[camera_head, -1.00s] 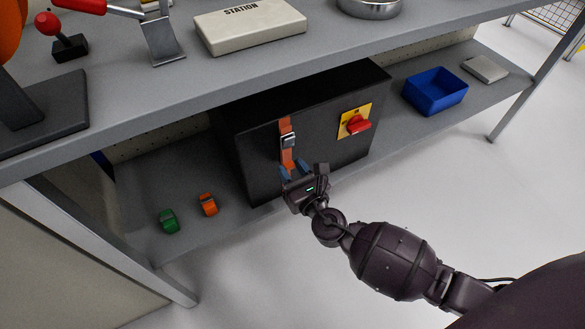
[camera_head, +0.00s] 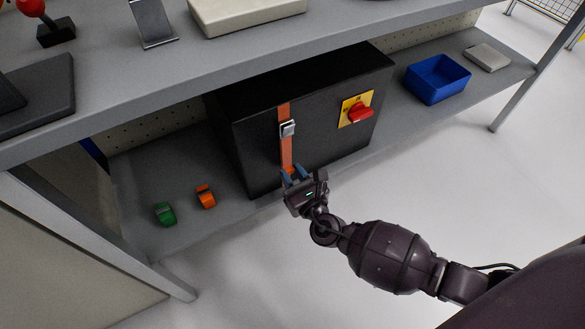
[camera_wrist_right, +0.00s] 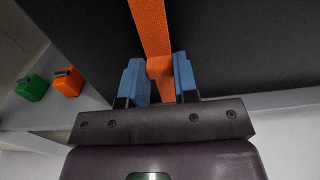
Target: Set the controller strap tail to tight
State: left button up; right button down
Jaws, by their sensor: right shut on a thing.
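The controller is a black box (camera_head: 262,157) on the lower shelf. An orange strap runs down its front face through a silver buckle (camera_head: 288,128). The strap tail (camera_head: 287,153) hangs straight down below the buckle. My right gripper (camera_head: 294,175) is below the buckle, near the lower edge of the box front. In the right wrist view, the blue fingers of the right gripper (camera_wrist_right: 158,68) are on either side of the tail's lower end (camera_wrist_right: 159,67), and the strap (camera_wrist_right: 149,25) runs up from there. The gripper is shut on the tail. My left gripper is not in view.
A red rotary switch (camera_head: 361,113) on a yellow plate is right of the strap. A blue bin (camera_head: 438,80) and a grey flat box (camera_head: 487,57) are further right. Green (camera_head: 165,213) and orange (camera_head: 205,196) clips lie left. The upper shelf overhangs the box.

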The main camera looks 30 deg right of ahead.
jog(key=shift+s+f, duration=0.1)
jog(key=shift+f, duration=0.1)
jog(key=c, duration=0.9)
grip_release()
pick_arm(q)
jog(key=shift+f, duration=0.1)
